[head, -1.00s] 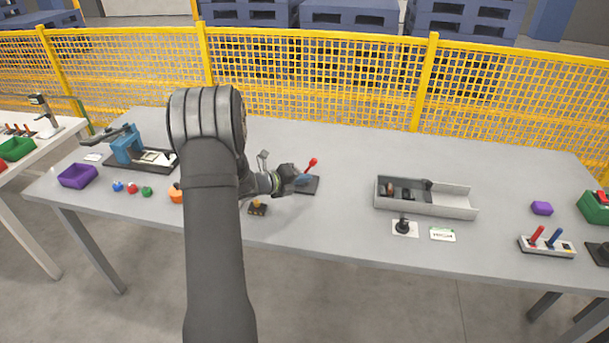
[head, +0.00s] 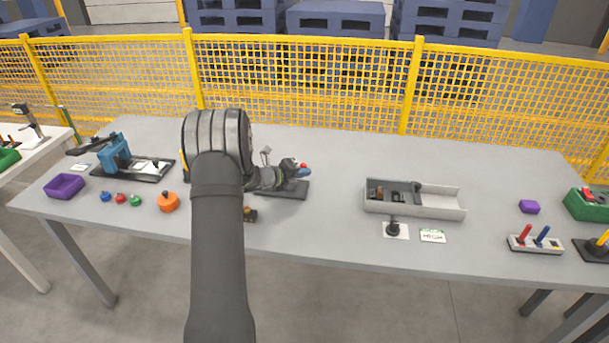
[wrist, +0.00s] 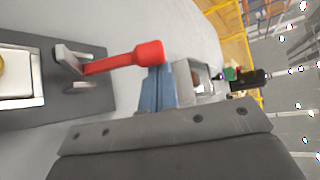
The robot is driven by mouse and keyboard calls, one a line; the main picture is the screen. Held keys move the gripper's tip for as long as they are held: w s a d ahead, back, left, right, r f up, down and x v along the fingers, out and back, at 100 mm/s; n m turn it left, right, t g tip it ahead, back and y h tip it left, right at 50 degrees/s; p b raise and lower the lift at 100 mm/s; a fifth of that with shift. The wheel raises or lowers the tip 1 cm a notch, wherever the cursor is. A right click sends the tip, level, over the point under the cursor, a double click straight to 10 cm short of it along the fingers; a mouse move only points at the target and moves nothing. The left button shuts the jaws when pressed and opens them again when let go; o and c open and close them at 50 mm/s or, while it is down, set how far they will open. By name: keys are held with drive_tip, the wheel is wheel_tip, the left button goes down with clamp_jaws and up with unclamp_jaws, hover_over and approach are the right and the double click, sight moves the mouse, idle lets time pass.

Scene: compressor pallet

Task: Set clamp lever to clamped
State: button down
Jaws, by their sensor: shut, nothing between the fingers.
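The clamp's red lever handle (wrist: 125,58) runs sideways in the wrist view, from a metal bracket (wrist: 68,62) on a dark base plate (wrist: 85,110) to a thick rounded end. In the head view, only the handle's red tip (head: 304,166) shows, above the right part of the base plate (head: 293,192). My gripper (head: 296,171) hides the rest of the lever there. In the wrist view, my gripper's blue fingers (wrist: 158,88) are shut and empty, right beside the handle's thick end. I cannot tell whether they touch it.
An orange knob (head: 168,203) and a small dark block (head: 250,215) sit near my arm. A grey tray (head: 440,202) with dark parts stands to the right. A blue device (head: 115,155) stands at the left. The table between clamp and tray is clear.

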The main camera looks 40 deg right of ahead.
drive_tip(key=shift+w+a+r+n+h, duration=0.3)
drive_tip(key=shift+w+a+n+h, duration=0.1)
drive_tip(key=shift+h, duration=0.1)
idle(0.4)
drive_tip(key=w+a+n+h, duration=0.3)
drive_tip(key=w+a+h, duration=0.1)
drive_tip(key=shift+w+a+r+n+g, duration=0.15)
drive_tip(key=shift+w+a+n+g, duration=0.15)
drive_tip(key=shift+g, duration=0.1)
idle(0.5)
drive_tip(key=shift+w, duration=0.1)
idle(0.4)
